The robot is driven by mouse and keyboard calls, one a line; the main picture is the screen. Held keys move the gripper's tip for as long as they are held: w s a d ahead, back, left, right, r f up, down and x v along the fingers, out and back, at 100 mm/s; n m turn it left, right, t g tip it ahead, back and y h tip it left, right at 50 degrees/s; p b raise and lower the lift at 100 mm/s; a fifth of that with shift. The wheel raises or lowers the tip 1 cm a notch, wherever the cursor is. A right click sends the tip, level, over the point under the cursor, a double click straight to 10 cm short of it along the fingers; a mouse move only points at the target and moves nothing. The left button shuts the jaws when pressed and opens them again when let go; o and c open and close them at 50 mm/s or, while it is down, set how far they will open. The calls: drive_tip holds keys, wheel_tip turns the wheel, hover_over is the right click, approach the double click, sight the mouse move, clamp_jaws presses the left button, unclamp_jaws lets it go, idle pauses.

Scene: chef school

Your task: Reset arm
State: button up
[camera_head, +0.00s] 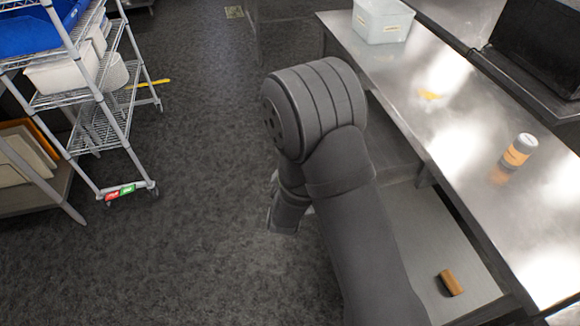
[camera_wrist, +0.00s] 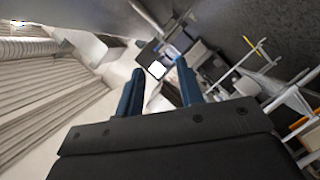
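My gripper (camera_wrist: 160,92) shows in the wrist view with its two blue fingers apart and nothing between them. In the head view my grey arm is bent in the middle of the picture, over the floor and beside the table, and it hides most of the gripper. The wrist view is tilted and looks out across the room toward the ceiling and walls. No object is in contact with the fingers.
A steel table (camera_head: 465,130) on the right holds a clear bin (camera_head: 382,22) and an orange-labelled bottle (camera_head: 518,150). A brown block (camera_head: 451,282) lies on its lower shelf. A wire rack (camera_head: 110,95) stands at left. The floor (camera_head: 200,230) between is clear.

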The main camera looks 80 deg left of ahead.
drive_tip(key=shift+s+d, duration=0.1)
drive_tip(key=shift+d, duration=0.2)
drive_tip(key=shift+a, duration=0.1)
idle(0.3)
drive_tip(key=x, duration=1.7)
drive_tip(key=v, duration=1.7)
